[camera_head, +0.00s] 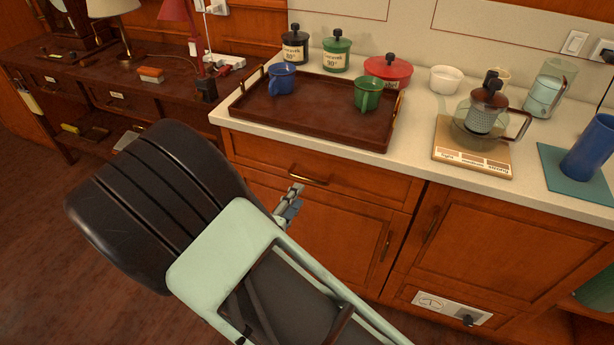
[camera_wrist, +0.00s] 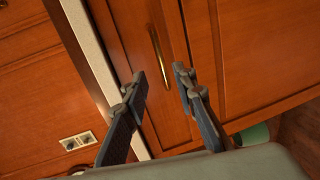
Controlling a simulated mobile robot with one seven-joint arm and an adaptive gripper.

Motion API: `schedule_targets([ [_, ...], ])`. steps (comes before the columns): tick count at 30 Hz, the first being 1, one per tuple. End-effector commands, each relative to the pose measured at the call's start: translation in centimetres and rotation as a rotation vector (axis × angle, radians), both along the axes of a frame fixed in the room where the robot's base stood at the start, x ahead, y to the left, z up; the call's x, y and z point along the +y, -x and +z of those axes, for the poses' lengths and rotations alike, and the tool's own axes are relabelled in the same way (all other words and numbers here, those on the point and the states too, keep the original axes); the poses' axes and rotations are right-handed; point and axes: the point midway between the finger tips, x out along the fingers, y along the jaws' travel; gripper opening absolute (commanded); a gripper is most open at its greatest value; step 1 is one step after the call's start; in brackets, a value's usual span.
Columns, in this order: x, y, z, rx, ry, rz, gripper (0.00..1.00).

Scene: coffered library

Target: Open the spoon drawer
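A wooden drawer front (camera_head: 345,180) sits just under the countertop, below the brown tray. It is closed, with a brass handle (camera_head: 308,178) on it. No spoon marking can be read. In the wrist view the brass handle (camera_wrist: 157,52) lies just beyond my fingertips, roughly in line with the space between them. My gripper (camera_head: 293,200) is in front of the cabinet, a little below and left of the handle in the head view. In the wrist view my gripper (camera_wrist: 160,75) has its two fingers apart with nothing between them. It does not appear to touch the handle.
The counter (camera_head: 415,150) holds the brown tray (camera_head: 310,125) with two mugs, canisters and a coffee pot (camera_head: 482,110). Cupboard doors (camera_head: 490,245) with handles lie below and right of the drawer. A dark desk (camera_head: 110,80) stands at left. Open floor (camera_head: 40,230) lies left.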

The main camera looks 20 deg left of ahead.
Motion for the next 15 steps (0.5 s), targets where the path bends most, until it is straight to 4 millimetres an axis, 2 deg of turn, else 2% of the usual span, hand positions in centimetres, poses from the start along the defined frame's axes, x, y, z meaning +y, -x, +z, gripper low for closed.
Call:
schedule_targets([
  [9,-0.6,-5.9,-1.3,0.001,0.001,-0.005,0.25],
  [15,-0.7,-8.5,-1.9,0.002,0.001,-0.003,0.25],
])
